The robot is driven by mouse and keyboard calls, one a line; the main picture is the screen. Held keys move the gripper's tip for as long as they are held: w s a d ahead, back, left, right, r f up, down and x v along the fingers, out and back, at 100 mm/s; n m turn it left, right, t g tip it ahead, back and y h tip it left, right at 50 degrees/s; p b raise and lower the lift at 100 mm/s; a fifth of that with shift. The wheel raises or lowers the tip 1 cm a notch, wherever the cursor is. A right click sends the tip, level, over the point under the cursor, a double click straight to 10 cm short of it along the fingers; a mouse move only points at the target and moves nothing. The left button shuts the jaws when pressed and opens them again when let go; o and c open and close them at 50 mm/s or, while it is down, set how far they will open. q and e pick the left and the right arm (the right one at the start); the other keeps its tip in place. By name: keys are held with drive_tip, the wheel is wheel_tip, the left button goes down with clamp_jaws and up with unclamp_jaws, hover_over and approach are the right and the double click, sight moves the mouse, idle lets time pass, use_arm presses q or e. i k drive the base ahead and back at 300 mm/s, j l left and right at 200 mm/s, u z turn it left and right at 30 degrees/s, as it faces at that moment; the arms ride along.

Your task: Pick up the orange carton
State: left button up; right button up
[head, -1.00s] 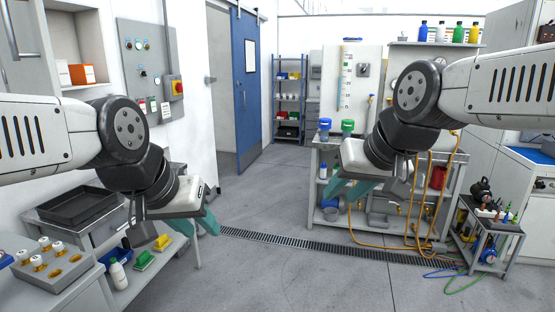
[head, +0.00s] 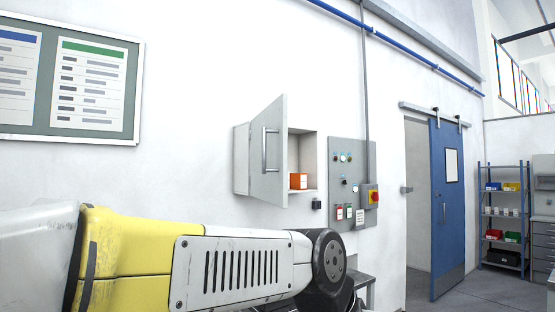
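The orange carton (head: 298,181) stands on the bottom shelf of an open white wall cabinet (head: 309,155), at its right side. The cabinet door (head: 262,150), with a vertical grey handle, is swung open toward me and hides the cabinet's left part. My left arm crosses the lower left of the head view, below the cabinet and apart from the carton. My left gripper is below the frame edge or hidden behind the arm's dark joint. My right gripper is out of the frame.
A blue sliding door (head: 447,240) and a blue shelf rack (head: 504,215) are farther right. A notice board (head: 135,90) hangs at the upper left.

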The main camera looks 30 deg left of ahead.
sight(297, 182)
drive_tip(key=u, duration=1.5)
drive_tip(key=i+l+u, duration=0.1)
drive_tip(key=u, duration=0.25)
drive_tip(key=i+l+u, duration=0.1)
drive_tip(key=u, duration=0.25)
drive_tip(key=l+u, duration=0.35)
drive_tip(key=i+j, duration=0.05)
